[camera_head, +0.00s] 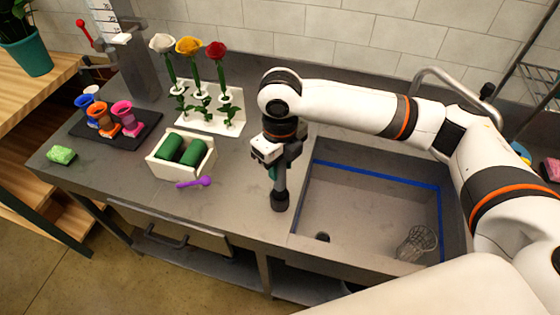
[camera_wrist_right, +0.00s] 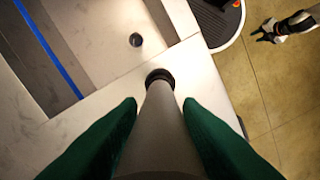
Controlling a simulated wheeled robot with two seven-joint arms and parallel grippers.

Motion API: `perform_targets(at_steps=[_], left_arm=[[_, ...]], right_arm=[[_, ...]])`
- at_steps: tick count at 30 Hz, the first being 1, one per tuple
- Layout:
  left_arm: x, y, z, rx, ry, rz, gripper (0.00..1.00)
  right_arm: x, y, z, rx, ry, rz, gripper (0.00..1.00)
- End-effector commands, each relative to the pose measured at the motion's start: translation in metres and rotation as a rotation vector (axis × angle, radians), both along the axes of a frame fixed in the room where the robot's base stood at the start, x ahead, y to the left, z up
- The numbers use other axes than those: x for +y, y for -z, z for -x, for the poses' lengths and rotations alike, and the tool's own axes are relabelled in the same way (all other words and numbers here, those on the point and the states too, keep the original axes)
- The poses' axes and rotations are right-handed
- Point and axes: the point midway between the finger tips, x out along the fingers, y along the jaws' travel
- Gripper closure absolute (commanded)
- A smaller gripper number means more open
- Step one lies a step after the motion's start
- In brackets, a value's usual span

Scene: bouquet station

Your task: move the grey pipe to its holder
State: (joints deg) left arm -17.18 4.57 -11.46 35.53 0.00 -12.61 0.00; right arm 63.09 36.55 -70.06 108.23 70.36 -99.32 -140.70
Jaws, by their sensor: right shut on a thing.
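The grey pipe (camera_head: 280,187) hangs upright with its black end down, left of the sink. My right gripper (camera_head: 274,171) is shut on it from above. In the right wrist view the pipe (camera_wrist_right: 160,125) runs between the two green fingers, black end away from me. I cannot tell whether that end touches the counter. I cannot tell which thing is the pipe's holder. My left gripper (camera_wrist_right: 267,31) shows small at the top right of the wrist view, its dark fingers apart and empty, over the floor.
The sink (camera_head: 368,200) with a wire basket (camera_head: 416,243) lies right of the pipe. To the left are a purple spoon (camera_head: 195,182), a white box (camera_head: 170,172) with green rolls, a white flower rack (camera_head: 225,121) and a dark tray (camera_head: 90,132) with cups.

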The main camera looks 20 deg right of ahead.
Motion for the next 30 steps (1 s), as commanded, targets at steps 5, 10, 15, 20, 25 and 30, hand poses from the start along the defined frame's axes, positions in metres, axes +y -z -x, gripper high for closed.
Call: perform_targets(at_steps=[5, 10, 15, 20, 25, 30], left_arm=[[0.000, 0.002, 0.000, 0.000, 0.000, 0.000, 0.64], [0.000, 0.003, 0.000, -0.001, 0.000, 0.000, 0.64], [0.000, 0.003, 0.000, -0.001, 0.000, 0.000, 0.64], [0.000, 0.003, 0.000, -0.001, 0.000, 0.000, 0.64], [0.000, 0.003, 0.000, -0.001, 0.000, 0.000, 0.64], [0.000, 0.004, 0.000, -0.001, 0.000, 0.000, 0.64]], right_arm=[[0.000, 0.006, 0.000, 0.000, 0.000, -0.001, 1.00], [0.000, 0.011, 0.000, 0.001, -0.001, -0.002, 1.00], [0.000, 0.012, 0.000, 0.000, -0.001, -0.001, 1.00], [0.000, 0.012, 0.000, 0.000, -0.001, -0.001, 1.00], [0.000, 0.013, 0.000, 0.000, 0.000, -0.001, 1.00], [0.000, 0.018, 0.000, 0.000, 0.000, -0.001, 1.00]])
